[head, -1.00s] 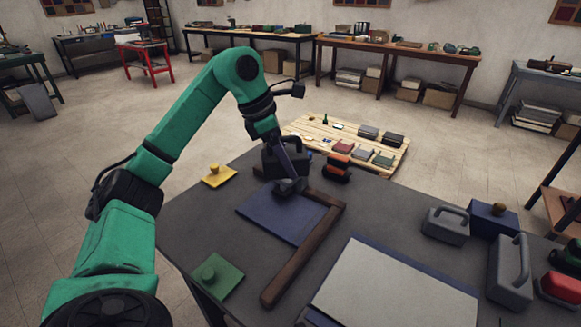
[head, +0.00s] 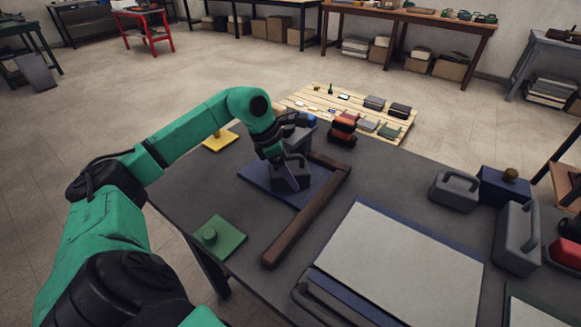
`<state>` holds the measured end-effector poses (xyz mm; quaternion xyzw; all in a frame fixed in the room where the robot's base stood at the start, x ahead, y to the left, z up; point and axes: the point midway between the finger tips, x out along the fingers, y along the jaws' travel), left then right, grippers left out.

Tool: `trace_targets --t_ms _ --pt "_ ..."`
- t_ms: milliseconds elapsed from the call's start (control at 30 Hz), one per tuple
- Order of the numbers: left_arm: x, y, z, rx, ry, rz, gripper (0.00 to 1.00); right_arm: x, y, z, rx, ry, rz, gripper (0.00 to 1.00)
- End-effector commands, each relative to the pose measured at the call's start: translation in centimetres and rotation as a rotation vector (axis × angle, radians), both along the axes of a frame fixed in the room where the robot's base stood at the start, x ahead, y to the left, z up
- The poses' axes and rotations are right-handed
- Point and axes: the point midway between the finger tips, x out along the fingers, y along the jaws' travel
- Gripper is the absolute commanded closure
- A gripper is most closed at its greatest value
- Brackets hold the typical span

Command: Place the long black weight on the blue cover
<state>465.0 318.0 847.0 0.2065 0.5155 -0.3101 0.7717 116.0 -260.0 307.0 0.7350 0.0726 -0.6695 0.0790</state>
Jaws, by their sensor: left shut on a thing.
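My left gripper (head: 277,156) is shut on the handle of a dark grey-black weight (head: 291,178). This weight is upright over the blue cover (head: 268,187), a flat dark blue square on the grey table. Its lower edge appears at the cover's surface; I cannot tell whether it rests there or hangs just above. Another dark weight (head: 298,140) stands just behind, partly hidden by the gripper. The frames do not clearly show which of the two is the longer. My right gripper is not in view.
A brown wooden L-shaped bar (head: 305,218) borders the cover on the right. A green knobbed cover (head: 220,238), a yellow one (head: 220,141) and orange-black blocks (head: 343,127) lie around it. Grey weights (head: 516,238) stand at right. A pale slab (head: 400,265) fills the front.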

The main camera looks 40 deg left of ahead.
Motion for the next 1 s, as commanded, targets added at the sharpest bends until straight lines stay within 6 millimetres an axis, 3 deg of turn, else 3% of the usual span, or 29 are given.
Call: trace_targets --t_ms 100,133,200,533,833,1000 --pt "0.1 0.0 0.1 -0.003 -0.007 0.0 1.0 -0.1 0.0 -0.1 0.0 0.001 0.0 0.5" --pt "0.0 0.0 -0.1 0.0 0.0 0.0 0.18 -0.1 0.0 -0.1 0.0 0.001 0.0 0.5" --pt "0.0 0.0 -0.1 0.0 0.0 0.0 0.0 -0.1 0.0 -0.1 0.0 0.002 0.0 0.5" --pt "-0.2 0.3 0.8 0.002 0.0 0.002 0.0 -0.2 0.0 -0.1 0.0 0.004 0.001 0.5" --pt "-2.2 2.3 8.0 0.002 -0.004 0.003 0.0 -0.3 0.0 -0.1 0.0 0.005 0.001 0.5" --pt "-3.1 3.1 10.8 -0.001 -0.001 0.002 0.0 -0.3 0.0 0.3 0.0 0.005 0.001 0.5"
